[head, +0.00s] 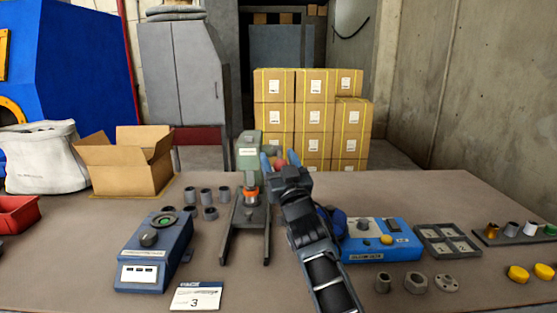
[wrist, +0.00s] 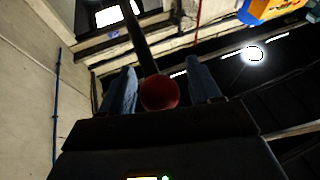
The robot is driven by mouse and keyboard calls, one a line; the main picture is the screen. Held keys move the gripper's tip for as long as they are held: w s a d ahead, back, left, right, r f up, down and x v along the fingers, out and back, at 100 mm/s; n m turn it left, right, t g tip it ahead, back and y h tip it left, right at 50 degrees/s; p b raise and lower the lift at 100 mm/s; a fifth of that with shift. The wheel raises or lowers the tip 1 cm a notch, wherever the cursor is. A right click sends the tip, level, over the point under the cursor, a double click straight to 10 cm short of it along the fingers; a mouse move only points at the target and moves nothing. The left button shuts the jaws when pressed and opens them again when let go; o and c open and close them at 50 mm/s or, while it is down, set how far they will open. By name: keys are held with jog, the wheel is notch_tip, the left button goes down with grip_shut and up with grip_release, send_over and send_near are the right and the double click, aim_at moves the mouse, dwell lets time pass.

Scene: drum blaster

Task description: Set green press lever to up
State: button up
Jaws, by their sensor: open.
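The green press (head: 249,146) stands upright on the table in the middle of the head view, its lower front dark with an orange ring. Its lever ends in a red ball knob (head: 280,164). My gripper (head: 279,157) is at the right of the press with its blue fingers open around the knob. In the wrist view the red knob (wrist: 160,93) sits between the two fingers of my gripper (wrist: 161,66), with small gaps beside it. The dark lever rod (wrist: 140,45) runs away from the knob. My gripper hides much of the lever in the head view.
A blue control box (head: 375,240) sits close to the right of my arm, a blue-grey device (head: 150,255) to the left. Several grey cylinders (head: 206,195) stand left of the press. Cartons (head: 315,120) are stacked behind the table. Space above the press looks clear.

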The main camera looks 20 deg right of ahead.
jog(key=shift+w, duration=0.1)
jog(key=shift+c, duration=0.3)
grip_shut()
dwell(0.4)
